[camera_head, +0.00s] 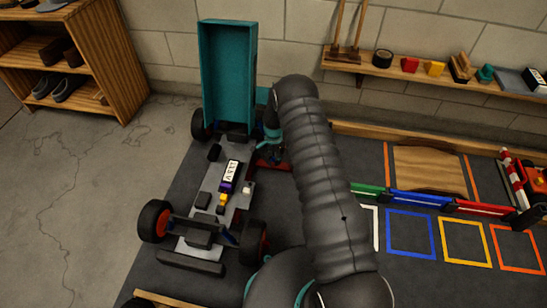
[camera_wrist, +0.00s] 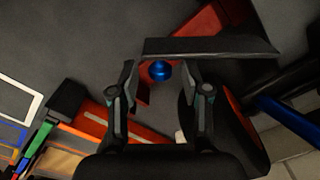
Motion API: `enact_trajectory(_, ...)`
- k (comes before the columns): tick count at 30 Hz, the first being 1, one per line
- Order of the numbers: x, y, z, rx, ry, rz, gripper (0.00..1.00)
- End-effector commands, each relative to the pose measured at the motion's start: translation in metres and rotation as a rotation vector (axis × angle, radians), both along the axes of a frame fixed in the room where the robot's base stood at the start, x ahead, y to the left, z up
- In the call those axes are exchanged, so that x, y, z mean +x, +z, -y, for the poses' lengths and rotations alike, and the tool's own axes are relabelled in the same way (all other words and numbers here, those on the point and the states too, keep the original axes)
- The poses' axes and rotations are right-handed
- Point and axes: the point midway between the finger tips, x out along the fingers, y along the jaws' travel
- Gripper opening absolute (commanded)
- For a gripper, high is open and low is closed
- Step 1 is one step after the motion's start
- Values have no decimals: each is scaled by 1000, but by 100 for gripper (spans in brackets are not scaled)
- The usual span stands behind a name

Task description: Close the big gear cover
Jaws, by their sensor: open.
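The car (camera_head: 215,200) sits on the dark mat with its chassis exposed. A tall teal, box-shaped cover (camera_head: 228,75) stands upright at its far end, hollow side facing me; I take it to be the big gear cover. My gripper (camera_head: 270,130) is beside the cover's lower right edge, partly hidden by my arm. In the wrist view my gripper (camera_wrist: 158,85) is open, with a round blue knob (camera_wrist: 160,71) visible between its fingertips. I cannot tell if they touch it. A flat black plate (camera_wrist: 210,47) lies just beyond. The cover is not clearly visible there.
A wooden shelf (camera_head: 75,50) stands at the left. A wall ledge (camera_head: 440,78) holds small items. Colored outlined squares (camera_head: 410,232) and a low colored barrier (camera_head: 420,198) lie right. A wheel (camera_wrist: 215,120) is close to my right finger. Floor left of the car is clear.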

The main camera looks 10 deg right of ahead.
Motion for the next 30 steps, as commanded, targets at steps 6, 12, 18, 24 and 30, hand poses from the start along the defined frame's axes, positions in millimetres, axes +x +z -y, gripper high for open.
enact_trajectory(6,0,-1,0,0,0,1,47)
enact_trajectory(12,0,-1,0,0,0,1,12)
enact_trajectory(18,0,-1,0,0,0,0,0)
enact_trajectory(24,-1,-1,2,0,-15,0,0)
enact_trajectory(30,-5,-2,9,0,-103,0,0)
